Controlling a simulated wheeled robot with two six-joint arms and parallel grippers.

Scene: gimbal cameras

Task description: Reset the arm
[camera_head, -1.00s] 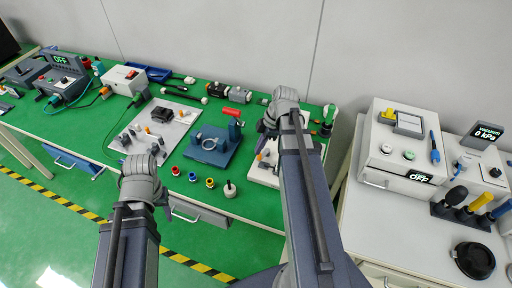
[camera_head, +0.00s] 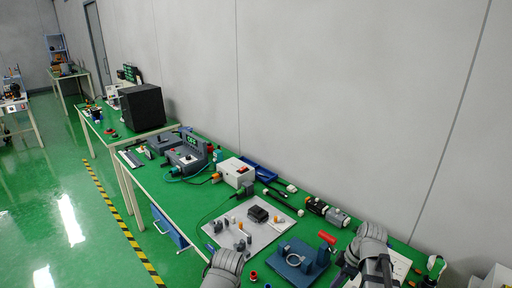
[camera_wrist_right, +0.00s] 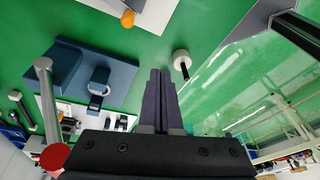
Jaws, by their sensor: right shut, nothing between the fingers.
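My right gripper (camera_wrist_right: 160,80) is shut and empty in the right wrist view, its two dark fingers side by side above the green bench top. My right arm (camera_head: 370,250) enters the head view at the lower right, over the bench.
A blue fixture (camera_head: 296,260) and a light grey board (camera_head: 252,237) lie on the green bench. The fixture (camera_wrist_right: 75,75) and a white knob (camera_wrist_right: 181,58) also show in the right wrist view, near the fingers. A white box (camera_head: 235,172) stands further left.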

